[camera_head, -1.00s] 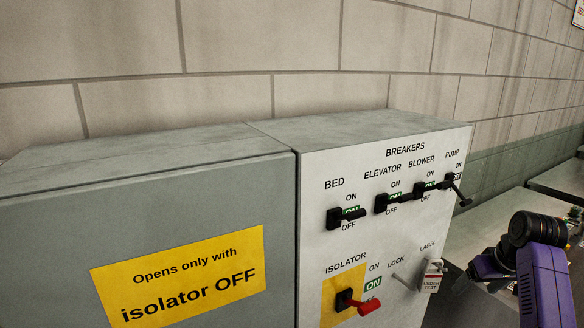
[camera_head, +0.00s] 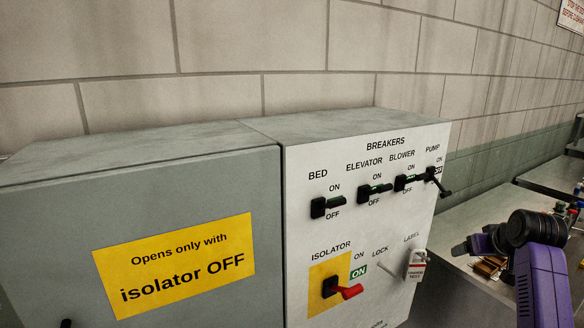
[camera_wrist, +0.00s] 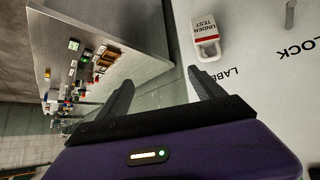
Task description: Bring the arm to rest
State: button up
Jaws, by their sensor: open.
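My gripper (camera_wrist: 163,90) is open and empty in the wrist view, its two dark fingers spread apart. In the head view my purple arm stands at the right edge, with the gripper end (camera_head: 466,248) pointing left beside the breaker panel (camera_head: 300,240). The fingers appear apart from the panel. In the wrist view a white tag marked UNDER TEST (camera_wrist: 205,32) hangs on the panel just beyond the right finger. The tag also shows in the head view (camera_head: 416,270), right of the LOCK peg.
The panel carries a red isolator handle (camera_head: 345,291) and several black breaker levers; the pump lever (camera_head: 440,183) slants down. A grey cabinet (camera_head: 60,220) with a yellow sign (camera_head: 175,265) stands left. A bench (camera_wrist: 120,60) with small items lies at the right of the head view.

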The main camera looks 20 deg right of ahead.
jog(key=s+a+f+t+h+b, duration=0.1)
jog(key=s+a+f+t+h, duration=0.2)
jog(key=a, duration=1)
jog(key=s+a+f+t, duration=0.25)
jog(key=a+t, duration=0.25)
jog(key=a, duration=0.9)
jog(key=s+a+f+n+y+b, duration=0.1)
jog(key=s+a+n+y, duration=0.2)
jog(key=s+a, duration=0.9)
jog(key=s+a+f+n+y+b, duration=0.1)
jog(key=s+a+y, duration=0.4)
jog(key=s+a, duration=0.7)
jog(key=s+f+n, duration=0.1)
jog(key=s+n, duration=0.1)
jog(key=s, duration=0.2)
jog(key=shift+f, duration=0.2)
